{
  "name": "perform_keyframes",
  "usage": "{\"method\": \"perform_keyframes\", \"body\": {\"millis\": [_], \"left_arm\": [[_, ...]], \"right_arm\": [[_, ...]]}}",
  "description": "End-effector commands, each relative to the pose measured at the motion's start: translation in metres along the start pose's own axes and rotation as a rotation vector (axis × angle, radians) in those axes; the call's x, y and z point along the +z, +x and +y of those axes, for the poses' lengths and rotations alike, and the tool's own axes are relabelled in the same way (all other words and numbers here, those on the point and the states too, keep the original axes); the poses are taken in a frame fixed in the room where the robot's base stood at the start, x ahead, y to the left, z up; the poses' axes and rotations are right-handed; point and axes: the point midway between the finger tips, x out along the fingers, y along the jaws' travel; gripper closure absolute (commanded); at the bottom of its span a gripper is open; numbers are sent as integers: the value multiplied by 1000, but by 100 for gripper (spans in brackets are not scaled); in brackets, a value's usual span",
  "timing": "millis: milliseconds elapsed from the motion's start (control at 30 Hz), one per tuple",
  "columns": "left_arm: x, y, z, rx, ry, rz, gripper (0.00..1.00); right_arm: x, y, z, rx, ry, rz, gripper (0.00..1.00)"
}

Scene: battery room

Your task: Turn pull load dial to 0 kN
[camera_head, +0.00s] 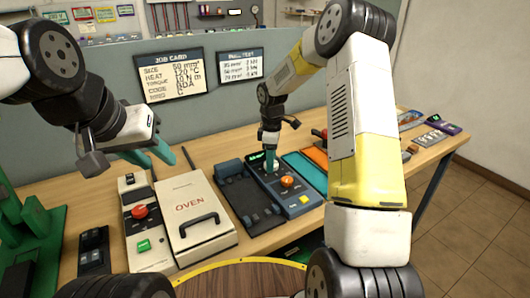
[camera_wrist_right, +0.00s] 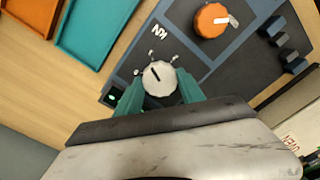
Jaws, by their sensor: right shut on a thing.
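The pull load dial (camera_wrist_right: 159,77) is a small white knob with a dark pointer line, on a blue-grey pull tester (camera_head: 303,207). In the right wrist view, its pointer slants toward the upper left, with small marks around it. The scale numbers are too small to read. My right gripper (camera_wrist_right: 160,92) has its teal fingers on both sides of the knob, shut on it. In the head view my right gripper (camera_head: 270,160) reaches down to the tester's far end and hides most of the dial. My left gripper (camera_head: 153,155) is open and empty above the oven's far end.
An orange knob (camera_head: 287,181) and yellow button (camera_head: 305,199) sit on the tester near the dial. A small lit display (camera_head: 256,156) is beside it. The oven (camera_head: 194,205) and a red-knobbed box (camera_head: 139,232) stand left. Teal and orange trays (camera_head: 304,171) lie right.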

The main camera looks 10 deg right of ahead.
Motion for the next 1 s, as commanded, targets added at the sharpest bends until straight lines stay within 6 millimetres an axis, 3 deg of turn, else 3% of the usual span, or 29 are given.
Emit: {"method": "perform_keyframes", "body": {"millis": [600,1000], "left_arm": [[0,0,0,0,0,0,64],[0,0,0,0,0,0,64]], "right_arm": [[0,-1,1,3,-577,1,95],[0,-1,2,5,-850,0,95]]}}
